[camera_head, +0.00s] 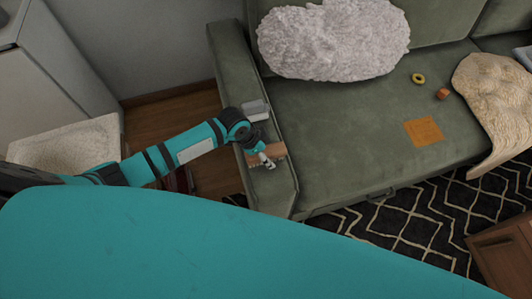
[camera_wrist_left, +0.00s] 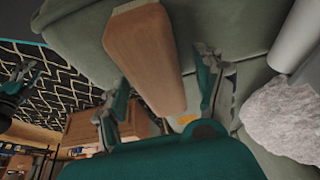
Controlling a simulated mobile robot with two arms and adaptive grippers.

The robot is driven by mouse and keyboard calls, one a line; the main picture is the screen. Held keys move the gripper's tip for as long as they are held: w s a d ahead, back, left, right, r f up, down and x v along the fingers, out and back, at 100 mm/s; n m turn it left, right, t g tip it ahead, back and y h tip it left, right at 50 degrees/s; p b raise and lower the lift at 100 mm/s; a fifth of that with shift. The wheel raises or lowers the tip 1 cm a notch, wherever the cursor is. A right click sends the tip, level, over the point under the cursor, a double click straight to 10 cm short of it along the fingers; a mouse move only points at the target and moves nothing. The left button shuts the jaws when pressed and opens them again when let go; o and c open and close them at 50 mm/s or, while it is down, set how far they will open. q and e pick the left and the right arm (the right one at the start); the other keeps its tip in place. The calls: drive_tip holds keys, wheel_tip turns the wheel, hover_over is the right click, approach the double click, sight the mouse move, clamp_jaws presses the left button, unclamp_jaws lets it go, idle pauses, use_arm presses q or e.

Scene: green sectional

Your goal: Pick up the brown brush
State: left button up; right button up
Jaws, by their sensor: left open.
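The brown brush (camera_head: 277,151) lies on the green sofa's left armrest, partly covered by my left gripper (camera_head: 267,161) in the head view. In the left wrist view the brown wooden brush (camera_wrist_left: 147,50) is large and close. My left gripper (camera_wrist_left: 163,98) is open there, with one finger on each side of the brush's near end. I cannot tell whether either finger touches it. What looks like my right gripper (camera_wrist_left: 20,80) shows at the left edge of the wrist view, away from the brush; its jaws are unclear.
A grey object (camera_head: 255,110) sits on the armrest behind the brush. A fluffy pillow (camera_head: 333,40), an orange square (camera_head: 423,131), a yellow ring (camera_head: 418,78) and a beige throw (camera_head: 495,95) are on the sofa (camera_head: 340,120). A brown wooden piece (camera_head: 505,255) stands at lower right.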

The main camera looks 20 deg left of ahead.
sight(273, 152)
use_arm(q)
drive_tip(key=shift+f, duration=0.1)
drive_tip(key=shift+c, duration=0.2)
drive_tip(key=c, duration=1.3)
drive_tip(key=shift+r, duration=0.6)
drive_tip(key=r, duration=0.1)
drive_tip(key=d+r, duration=0.1)
drive_tip(key=r, duration=0.1)
drive_tip(key=shift+s, duration=0.2)
drive_tip(key=s+d, duration=0.2)
drive_tip(key=d, duration=0.2)
drive_tip(key=s+d+r+b, duration=0.1)
drive_tip(key=s+d, duration=0.1)
drive_tip(key=d, duration=0.3)
drive_tip(key=s+d+b, duration=0.1)
drive_tip(key=s+d, duration=0.1)
drive_tip(key=d, duration=0.2)
drive_tip(key=shift+d+r, duration=0.2)
drive_tip(key=shift+d, duration=0.2)
